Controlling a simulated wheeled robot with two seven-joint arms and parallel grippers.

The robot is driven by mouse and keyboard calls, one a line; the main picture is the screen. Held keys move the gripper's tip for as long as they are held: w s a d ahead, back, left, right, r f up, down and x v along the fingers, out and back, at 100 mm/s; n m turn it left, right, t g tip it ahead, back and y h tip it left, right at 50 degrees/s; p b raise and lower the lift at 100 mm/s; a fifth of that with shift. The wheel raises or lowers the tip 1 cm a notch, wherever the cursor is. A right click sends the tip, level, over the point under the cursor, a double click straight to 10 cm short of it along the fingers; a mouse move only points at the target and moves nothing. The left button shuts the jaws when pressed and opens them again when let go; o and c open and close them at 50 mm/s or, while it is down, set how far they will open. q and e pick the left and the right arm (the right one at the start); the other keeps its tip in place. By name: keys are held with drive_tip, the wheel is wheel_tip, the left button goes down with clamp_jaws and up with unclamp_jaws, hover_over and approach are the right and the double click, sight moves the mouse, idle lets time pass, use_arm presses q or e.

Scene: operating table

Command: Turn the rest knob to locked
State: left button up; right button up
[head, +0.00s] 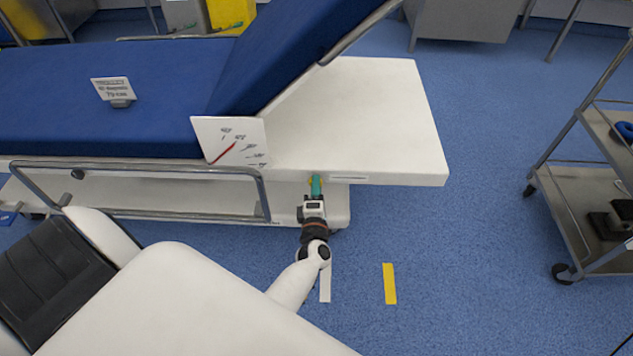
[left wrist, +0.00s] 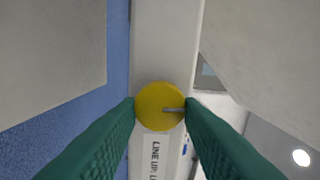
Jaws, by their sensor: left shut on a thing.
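The rest knob (left wrist: 152,98) is a round yellow knob on the pale side rail (left wrist: 165,45) of the table, with a grey line on its face pointing right in the left wrist view. My left gripper (left wrist: 160,108) has its green fingers closed on the knob from both sides. In the head view the left gripper (head: 316,186) is at the table's near edge, below the raised backrest, and mostly hides the knob. A white label (left wrist: 156,158) beside the knob reads "LINE UP"; the rest of it is cut off. My right gripper is not in view.
The blue backrest (head: 285,50) is tilted up, with a white angle card (head: 240,130) and red pointer beside it. A metal side rail (head: 165,168) runs left of my gripper. A steel trolley (head: 590,190) stands at the right.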

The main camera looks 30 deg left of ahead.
use_arm(q)
drive_tip(key=shift+f+m, duration=0.1)
drive_tip(key=shift+m, duration=0.5)
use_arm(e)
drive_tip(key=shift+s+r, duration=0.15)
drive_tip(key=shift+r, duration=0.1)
use_arm(q)
drive_tip(key=o, duration=1)
drive_tip(key=shift+c, duration=0.2)
